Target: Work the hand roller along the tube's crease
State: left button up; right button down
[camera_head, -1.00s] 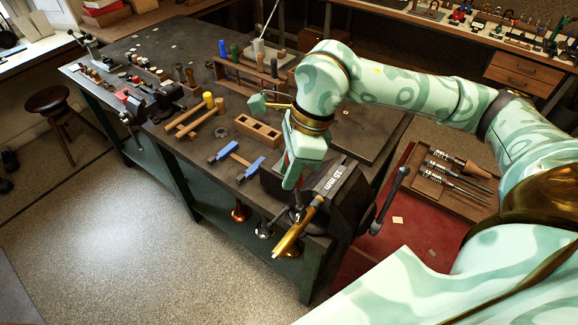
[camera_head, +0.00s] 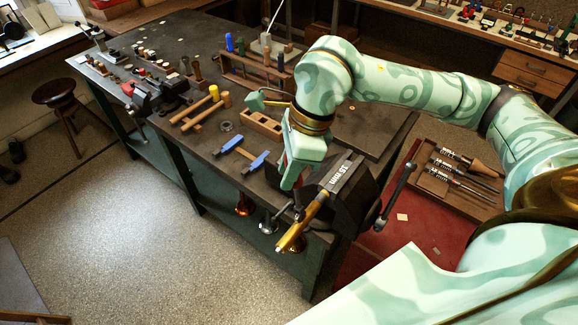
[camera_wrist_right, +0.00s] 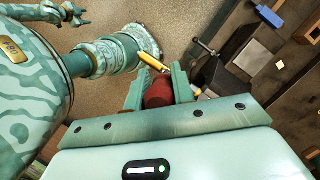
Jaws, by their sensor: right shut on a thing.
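The brass tube (camera_head: 290,239) sticks out from the front of a dark vise (camera_head: 352,200) at the bench's near corner, slanting down to the left. My right gripper (camera_head: 292,187) is above the tube, pointing down and shut on the hand roller. The roller's red handle (camera_wrist_right: 158,92) shows between the fingers in the right wrist view. The roller's lower end reaches down to the tube; I cannot tell whether it touches. The crease is not clear to see. A yellow piece of the tube (camera_wrist_right: 152,62) shows beyond the handle. A mint-green end (camera_wrist_right: 66,12) at the wrist view's top left looks like my left gripper.
The vise handle (camera_head: 396,195) juts out at right. A tool tray (camera_head: 455,180) lies on the right. The floor at front left is clear.

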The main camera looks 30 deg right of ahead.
jog(key=shift+w+d, duration=0.25)
jog(key=shift+d, duration=0.3)
jog(key=shift+w+d, duration=0.15)
jog(key=shift+d, duration=0.3)
jog(key=shift+a+b, duration=0.1)
jog(key=shift+b, duration=0.2)
